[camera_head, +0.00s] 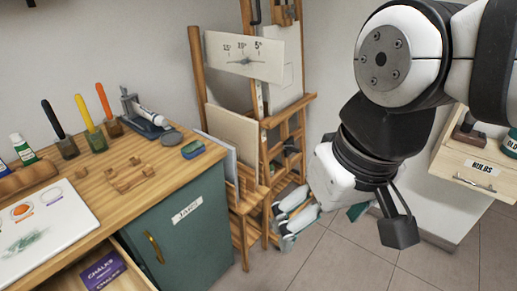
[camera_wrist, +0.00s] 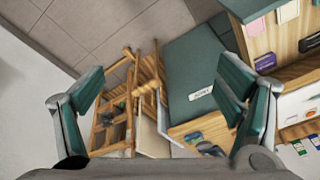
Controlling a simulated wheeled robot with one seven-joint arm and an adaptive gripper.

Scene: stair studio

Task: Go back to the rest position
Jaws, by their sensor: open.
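My gripper (camera_wrist: 160,112) is open and empty, its two green-padded fingers spread wide in the wrist view. In the head view my gripper (camera_head: 385,222) hangs at the right, over the tiled floor and apart from the furniture. Part of it is hidden behind its own wrist. My white and black arm comes in from the upper right.
A wooden desk (camera_head: 150,165) with a green cabinet (camera_head: 185,240) stands at the left; a drawer holding a purple chalk box (camera_head: 103,269) is open. Wooden easels (camera_head: 283,140) stand at the centre. A small drawer unit (camera_head: 470,165) is at right. Floor (camera_head: 340,262) is free in front.

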